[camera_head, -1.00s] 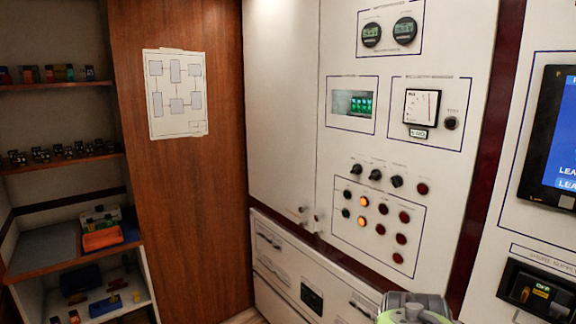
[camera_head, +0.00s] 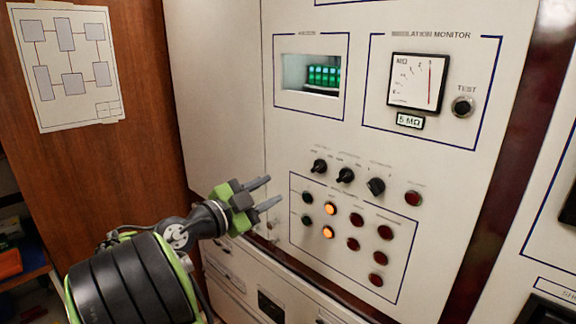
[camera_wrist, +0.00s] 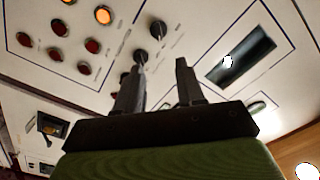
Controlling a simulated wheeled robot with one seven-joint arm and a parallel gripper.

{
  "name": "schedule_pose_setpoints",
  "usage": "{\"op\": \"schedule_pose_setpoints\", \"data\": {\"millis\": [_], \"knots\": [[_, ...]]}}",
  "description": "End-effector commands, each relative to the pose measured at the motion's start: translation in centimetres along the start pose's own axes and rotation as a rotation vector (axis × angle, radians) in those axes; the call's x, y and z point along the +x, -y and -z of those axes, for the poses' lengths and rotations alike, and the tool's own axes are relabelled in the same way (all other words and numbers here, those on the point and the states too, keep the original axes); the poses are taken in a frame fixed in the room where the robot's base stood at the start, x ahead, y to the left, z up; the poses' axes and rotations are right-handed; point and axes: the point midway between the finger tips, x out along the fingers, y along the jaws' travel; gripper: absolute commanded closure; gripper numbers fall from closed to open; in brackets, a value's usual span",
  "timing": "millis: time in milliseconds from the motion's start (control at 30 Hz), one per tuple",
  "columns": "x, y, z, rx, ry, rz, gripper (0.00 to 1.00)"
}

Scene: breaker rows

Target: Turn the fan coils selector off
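Three black rotary selectors sit in a row above the lamp box on the white panel: a left one (camera_head: 319,166), a middle one (camera_head: 345,175) and a right one (camera_head: 376,186). Their labels are too small to read, so I cannot tell which is the fan coils selector. My gripper (camera_head: 274,191) is open and empty, left of the selectors and slightly lower, apart from them. In the wrist view, my gripper's two fingers (camera_wrist: 158,75) are spread, with a dark round control (camera_wrist: 157,28) beyond them.
Below the selectors, a blue-outlined box holds green, lit amber (camera_head: 330,209) and red lamps (camera_head: 385,232). A red lamp (camera_head: 413,198) sits right of the selectors. Above are a green-lit display (camera_head: 325,76) and a dial meter (camera_head: 416,82). A wooden wall stands left.

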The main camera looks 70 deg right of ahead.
Motion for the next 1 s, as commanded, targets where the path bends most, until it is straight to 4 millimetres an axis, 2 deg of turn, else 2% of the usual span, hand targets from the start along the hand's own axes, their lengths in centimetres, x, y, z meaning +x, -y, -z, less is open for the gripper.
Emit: {"op": "schedule_pose_setpoints", "data": {"millis": [500,700,933,967,1000], "knots": [[12.4,0.0,0.3,-0.003,-0.001,-0.004,0.62],[14.6,0.0,0.1,-0.003,0.003,-0.001,0.62],[14.7,0.0,-0.1,-0.003,0.004,-0.001,0.62],[14.7,0.0,-0.1,-0.003,0.004,-0.001,0.63],[14.7,-0.1,-0.1,-0.003,0.004,-0.001,0.69]]}}
